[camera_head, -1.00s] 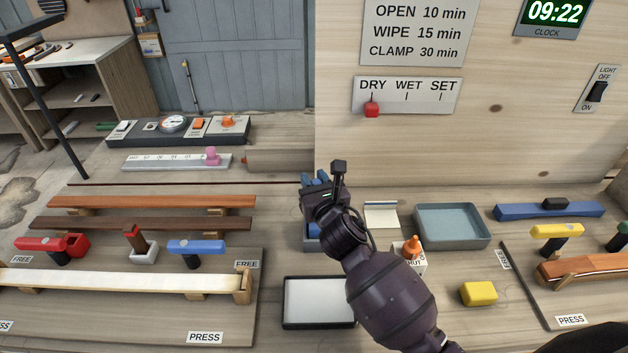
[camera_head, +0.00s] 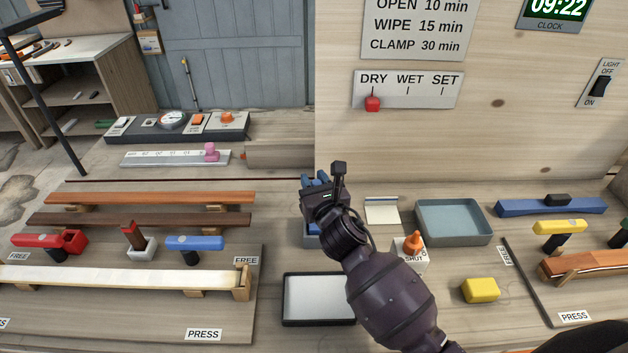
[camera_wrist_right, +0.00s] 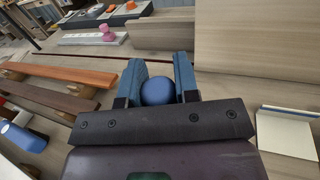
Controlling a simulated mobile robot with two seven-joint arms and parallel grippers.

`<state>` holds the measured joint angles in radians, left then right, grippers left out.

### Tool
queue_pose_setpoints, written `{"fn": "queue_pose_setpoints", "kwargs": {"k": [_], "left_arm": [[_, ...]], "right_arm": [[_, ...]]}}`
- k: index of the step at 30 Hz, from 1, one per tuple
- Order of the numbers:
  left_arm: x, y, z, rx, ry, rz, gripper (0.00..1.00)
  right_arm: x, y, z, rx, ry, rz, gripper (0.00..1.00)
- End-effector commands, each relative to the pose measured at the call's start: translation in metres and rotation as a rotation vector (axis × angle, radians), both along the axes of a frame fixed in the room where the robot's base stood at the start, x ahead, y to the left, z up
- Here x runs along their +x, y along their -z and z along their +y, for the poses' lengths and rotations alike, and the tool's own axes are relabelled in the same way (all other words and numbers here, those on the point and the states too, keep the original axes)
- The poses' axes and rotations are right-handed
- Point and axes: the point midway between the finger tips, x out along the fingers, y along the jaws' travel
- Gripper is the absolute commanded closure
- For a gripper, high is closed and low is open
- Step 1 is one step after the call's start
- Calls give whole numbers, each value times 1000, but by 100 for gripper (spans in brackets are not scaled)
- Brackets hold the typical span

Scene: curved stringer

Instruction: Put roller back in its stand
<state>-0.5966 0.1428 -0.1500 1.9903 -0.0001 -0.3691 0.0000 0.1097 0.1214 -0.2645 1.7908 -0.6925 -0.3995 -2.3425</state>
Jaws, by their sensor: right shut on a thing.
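My right gripper (camera_head: 316,182) is shut on a blue round-ended thing, which I take to be the roller (camera_wrist_right: 157,92). In the right wrist view its blue round end sits between the two blue-grey fingers. The rest of the roller is hidden by my gripper and wrist. A blue-grey holder (camera_head: 312,242), likely the stand, shows in part just below my gripper in the head view. Whether the roller touches it or sits in it, I cannot tell. My left gripper is not in view.
A tray with a pale inside (camera_head: 286,310) lies in front of the holder. A white scraper-like card (camera_head: 381,212), a grey-blue open tray (camera_head: 487,238), an orange-tipped bottle (camera_head: 413,243) and a yellow block (camera_head: 480,290) lie to the right. Wooden strips (camera_head: 150,198) lie left.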

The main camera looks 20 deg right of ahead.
Motion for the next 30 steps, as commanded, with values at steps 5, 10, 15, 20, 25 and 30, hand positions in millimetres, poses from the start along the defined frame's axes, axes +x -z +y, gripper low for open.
{"fn": "queue_pose_setpoints", "kwargs": {"k": [5, 10, 15, 20, 25, 30], "left_arm": [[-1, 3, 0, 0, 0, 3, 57], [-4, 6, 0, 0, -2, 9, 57], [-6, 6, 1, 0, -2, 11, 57], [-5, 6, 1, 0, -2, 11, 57], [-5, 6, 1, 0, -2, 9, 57], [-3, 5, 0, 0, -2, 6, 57]], "right_arm": [[0, 3, 0, 0, 0, 0, 95], [0, 6, 0, 0, -1, 0, 70], [0, 5, 0, 0, 0, 0, 44], [0, 5, 0, 0, 0, 0, 41], [0, 6, 0, 0, 0, 1, 23], [0, 6, 0, 0, 0, 1, 12]]}}
